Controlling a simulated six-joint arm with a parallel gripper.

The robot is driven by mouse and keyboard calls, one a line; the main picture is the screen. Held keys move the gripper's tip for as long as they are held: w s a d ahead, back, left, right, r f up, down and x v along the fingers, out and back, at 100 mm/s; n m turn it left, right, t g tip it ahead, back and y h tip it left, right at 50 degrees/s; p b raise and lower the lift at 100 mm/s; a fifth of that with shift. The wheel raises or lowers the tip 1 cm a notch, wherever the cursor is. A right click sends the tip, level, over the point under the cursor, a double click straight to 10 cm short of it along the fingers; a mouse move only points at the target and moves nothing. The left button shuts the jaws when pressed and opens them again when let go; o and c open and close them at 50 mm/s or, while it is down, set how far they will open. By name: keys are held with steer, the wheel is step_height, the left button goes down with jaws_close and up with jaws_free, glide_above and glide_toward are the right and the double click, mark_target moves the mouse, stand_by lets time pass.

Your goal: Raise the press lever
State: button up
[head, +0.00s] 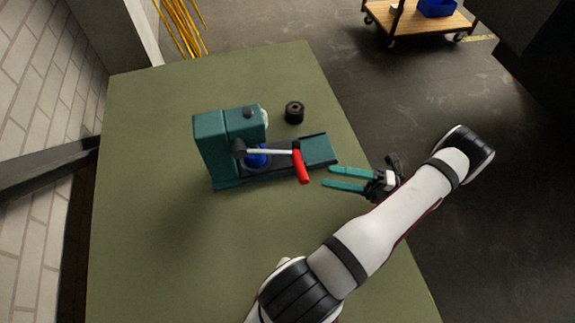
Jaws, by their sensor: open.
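The teal press (228,150) stands on the green table. Its lever (270,152) is a light metal rod that runs right from a dark pivot on the press, across the front of the machine. The lever ends in a red handle (301,167) that points toward the camera side. My gripper (326,176) is open, with two teal fingers pointing left toward the red handle. A small gap shows between the fingertips and the handle, and nothing is between the fingers. The height of the fingers relative to the handle is hard to tell.
A dark cylinder (294,112) stands behind the press base. A blue part (256,157) sits under the lever. The green table (160,240) is clear at left and front. A wooden cart (418,22) with a blue bin stands far off, and yellow rods (180,25) stand behind.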

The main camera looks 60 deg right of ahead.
steer(key=x, duration=1.1)
steer(key=shift+w, duration=0.2)
steer(key=shift+a, duration=0.1)
jaws_close()
stand_by(0.7)
